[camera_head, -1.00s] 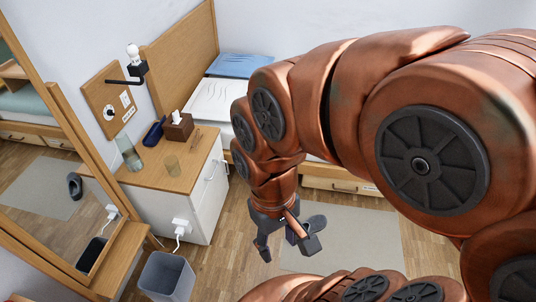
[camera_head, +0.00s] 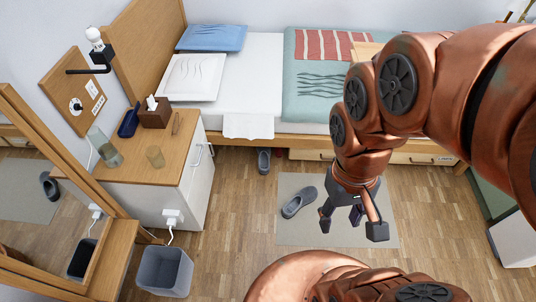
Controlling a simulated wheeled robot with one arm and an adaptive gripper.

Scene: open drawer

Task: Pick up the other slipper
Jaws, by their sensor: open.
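A dark grey slipper (camera_head: 298,202) lies on the pale mat (camera_head: 290,235) on the floor. A second dark grey slipper (camera_head: 264,161) is on the wooden floor by the bed's front edge, left of the mat. My gripper (camera_head: 352,226) points down with its fingers spread and empty. In the picture it is to the right of the slipper on the mat and farther from the slipper by the bed. Its height above the floor is hard to tell.
The bed (camera_head: 262,88) stands at the back. The nightstand (camera_head: 190,199), a grey bin (camera_head: 165,271) and the mirror frame (camera_head: 62,142) are at the left. The mirror reflects a slipper. Wooden floor is free between nightstand and mat.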

